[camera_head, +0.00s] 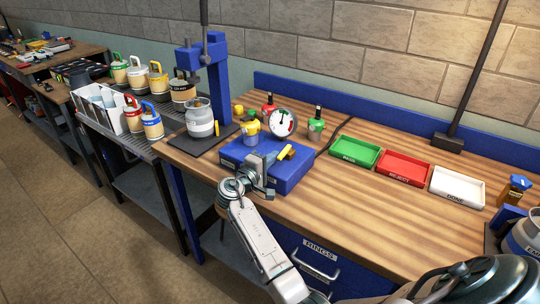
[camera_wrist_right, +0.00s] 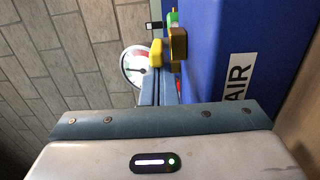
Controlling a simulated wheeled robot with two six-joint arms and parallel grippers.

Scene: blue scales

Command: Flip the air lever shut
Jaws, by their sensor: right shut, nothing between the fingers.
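The blue air box (camera_head: 298,178) sits on the wooden bench with a round white gauge (camera_head: 283,122) at its back. A short yellow lever (camera_head: 287,152) stands on its top; in the right wrist view the yellow lever (camera_wrist_right: 156,53) shows beside a brown block. The box's blue face (camera_wrist_right: 225,35) there bears the label AIR. My right gripper (camera_head: 266,163) is over the box top, just left of the lever. Its closed fingers (camera_wrist_right: 160,82) hold nothing and reach close to the lever; I cannot tell whether they touch it. My left gripper is out of view.
A blue press (camera_head: 217,68) with a silver canister (camera_head: 199,117) stands behind left. Green (camera_head: 356,152), red (camera_head: 403,167) and white (camera_head: 457,187) trays lie right. Small fittings stand around the gauge. The bench front right of the box is clear.

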